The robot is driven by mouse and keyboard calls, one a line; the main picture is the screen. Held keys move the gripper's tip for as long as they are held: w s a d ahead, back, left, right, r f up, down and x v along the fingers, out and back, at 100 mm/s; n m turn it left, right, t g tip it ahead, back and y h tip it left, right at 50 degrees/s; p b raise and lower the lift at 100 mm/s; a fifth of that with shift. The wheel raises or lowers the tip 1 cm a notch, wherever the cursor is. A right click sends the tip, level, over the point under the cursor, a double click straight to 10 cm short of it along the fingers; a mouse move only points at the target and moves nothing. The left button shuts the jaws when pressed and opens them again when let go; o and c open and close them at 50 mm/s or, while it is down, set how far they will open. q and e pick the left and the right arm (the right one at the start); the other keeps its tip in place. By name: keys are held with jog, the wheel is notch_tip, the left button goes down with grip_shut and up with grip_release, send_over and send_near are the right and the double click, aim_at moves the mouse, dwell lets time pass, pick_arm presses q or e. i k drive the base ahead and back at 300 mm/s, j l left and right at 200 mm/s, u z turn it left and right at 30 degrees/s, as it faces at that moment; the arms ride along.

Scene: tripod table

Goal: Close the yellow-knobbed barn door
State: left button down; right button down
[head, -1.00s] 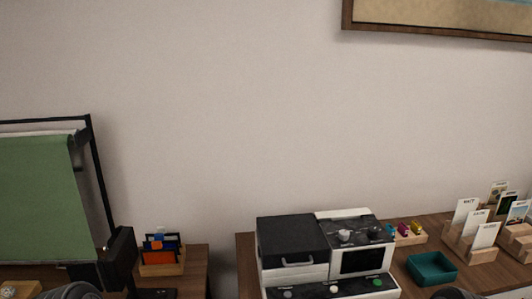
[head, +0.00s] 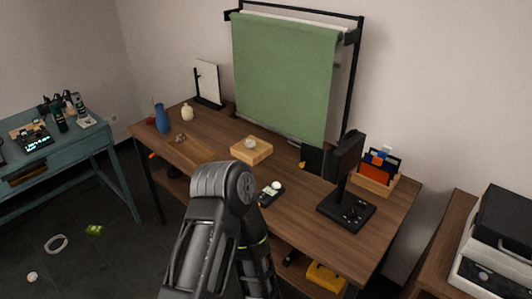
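A black stand with an upright dark panel (head: 346,160) stands at the right of the wooden desk, on a flat black base (head: 346,211). A black flap-like piece (head: 312,158) is left of the panel, with a small yellow-orange spot (head: 302,165) by it, perhaps the yellow knob. I cannot tell for sure which part is the barn door or how far open it is. One of my arms rises from the bottom middle in front of the desk and hides part of it.
A green backdrop (head: 283,80) hangs on a black frame behind the desk (head: 225,149). A wooden block (head: 252,150), a small black device (head: 271,194), a blue vase (head: 162,118) and a card holder (head: 376,174) stand on the desk. Small things lie on the floor at left.

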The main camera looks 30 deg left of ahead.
aim_at(313, 158)
jog(key=u, duration=0.7)
